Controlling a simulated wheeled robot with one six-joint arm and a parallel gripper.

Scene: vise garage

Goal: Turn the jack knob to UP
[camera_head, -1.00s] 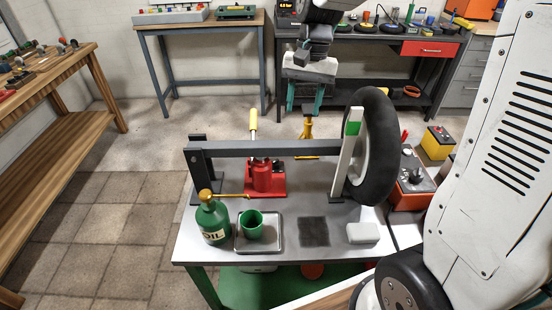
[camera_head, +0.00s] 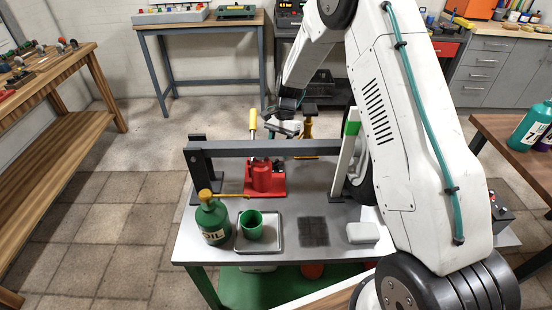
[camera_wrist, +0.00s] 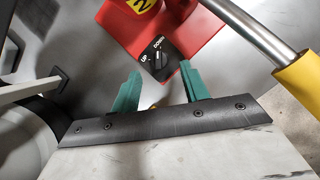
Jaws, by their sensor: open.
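The red jack (camera_head: 262,178) stands on the grey workbench beneath the dark horizontal beam. In the wrist view its red body (camera_wrist: 190,30) carries a black plate marked UP on the left and DOWN on the right, with the small dark jack knob (camera_wrist: 158,60) on it. I cannot tell clearly which mark the knob points to. My gripper (camera_wrist: 160,82) is open, its two green fingers apart and empty, with the knob seen between and just beyond the tips. In the head view my gripper (camera_head: 285,127) is behind the beam, its fingers mostly hidden.
The yellow-gripped jack handle (camera_head: 253,120) rises beside my gripper; its metal rod (camera_wrist: 250,30) crosses the wrist view's upper right. The beam (camera_head: 260,149) spans the bench. A green oil bottle (camera_head: 212,220) and a tray (camera_head: 275,246) holding a green cup (camera_head: 252,225) stand in front.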

